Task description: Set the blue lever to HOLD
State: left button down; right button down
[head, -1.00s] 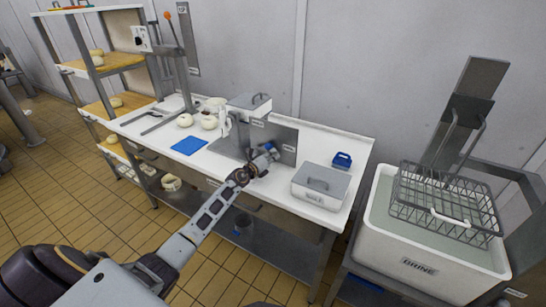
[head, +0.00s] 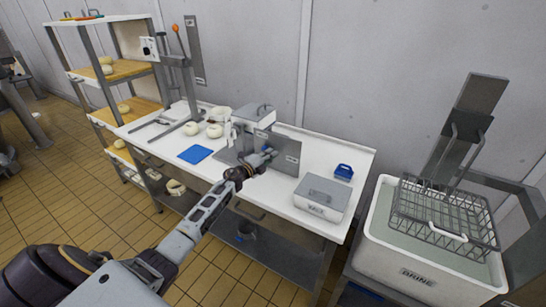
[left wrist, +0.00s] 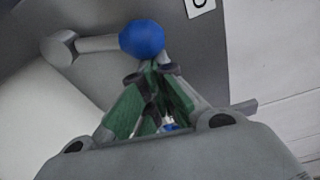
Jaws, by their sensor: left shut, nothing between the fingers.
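The blue lever has a round blue knob (left wrist: 142,39) on a grey rod (left wrist: 98,44), which runs left to a pivot in the left wrist view. In the head view the small blue knob (head: 267,150) shows against the grey upright panel (head: 289,143) on the bench. My left gripper (left wrist: 150,72) is shut and empty, its green-padded fingers together just below the knob. I cannot tell whether the tips touch it. A white label (left wrist: 199,6) is cut off at the top of the wrist view, so I cannot read HOLD. My right gripper is not in view.
The white bench (head: 330,158) carries a grey lidded box (head: 322,196), a small blue holder (head: 343,172), a blue mat (head: 195,154) and pale rounds. A brine vat (head: 417,268) with a wire basket (head: 445,213) stands right. A shelf rack (head: 120,69) stands left.

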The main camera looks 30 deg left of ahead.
aim_at(270, 145)
pick_arm(q)
jog(key=shift+a+r+n+t+p, duration=0.15)
jog(key=shift+a+r+n+p, duration=0.25)
jog(key=shift+a+n, duration=0.5)
jog(key=shift+a+r+n+t+p, duration=0.2)
jog(key=shift+a+r+n, duration=0.35)
jog(key=shift+n, duration=0.65)
jog(key=shift+s+f, duration=0.1)
